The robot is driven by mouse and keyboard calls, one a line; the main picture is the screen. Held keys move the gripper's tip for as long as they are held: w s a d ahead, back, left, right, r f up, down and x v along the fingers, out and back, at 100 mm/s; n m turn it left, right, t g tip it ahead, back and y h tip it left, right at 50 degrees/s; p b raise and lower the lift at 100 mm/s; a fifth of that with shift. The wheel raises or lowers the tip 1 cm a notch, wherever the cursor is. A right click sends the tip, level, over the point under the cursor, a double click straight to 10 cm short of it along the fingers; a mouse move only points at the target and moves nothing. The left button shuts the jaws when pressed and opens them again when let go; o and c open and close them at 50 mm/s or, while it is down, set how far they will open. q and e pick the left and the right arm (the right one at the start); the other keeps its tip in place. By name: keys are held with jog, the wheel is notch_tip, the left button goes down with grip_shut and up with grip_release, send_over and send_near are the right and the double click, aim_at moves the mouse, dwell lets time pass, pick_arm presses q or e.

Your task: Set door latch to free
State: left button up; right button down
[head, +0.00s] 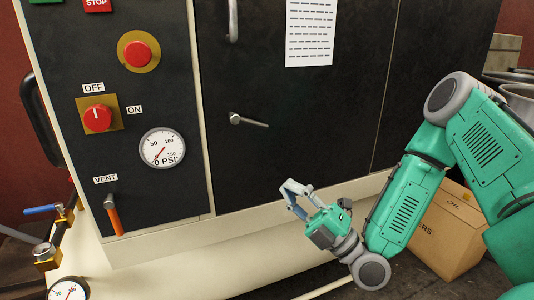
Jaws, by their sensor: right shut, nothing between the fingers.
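The door latch (248,120) is a small grey lever on the black cabinet door (285,165). Its pivot is at the left and its handle points right, tilted slightly down. My right gripper (291,188) is below and to the right of the latch, in front of the cabinet's lower edge, apart from the latch. Its grey fingers are shut and hold nothing. My left gripper is not in view.
Left of the door, a panel carries a red stop button (138,54), an OFF/ON knob (97,118), a pressure gauge (162,148) and an orange vent lever (114,215). A bar handle (233,20) is above the latch. A cardboard box (447,235) stands at right.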

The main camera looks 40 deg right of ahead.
jog(key=n+y, duration=0.1)
jog(key=n, duration=0.2)
jog(key=b, duration=0.2)
send_near(252, 127)
jog(key=shift+t, duration=0.3)
jog(key=x, duration=0.6)
jog(key=shift+w+a+f, duration=0.15)
jog(key=shift+a, duration=0.3)
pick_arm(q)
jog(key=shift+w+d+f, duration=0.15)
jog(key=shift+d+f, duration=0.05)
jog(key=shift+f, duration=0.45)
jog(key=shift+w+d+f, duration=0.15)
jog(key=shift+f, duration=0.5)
pick_arm(e)
jog(key=shift+w+d+r, duration=0.2)
jog(key=shift+w+r, duration=0.05)
jog(key=shift+w, duration=0.1)
jog(key=shift+y, duration=0.3)
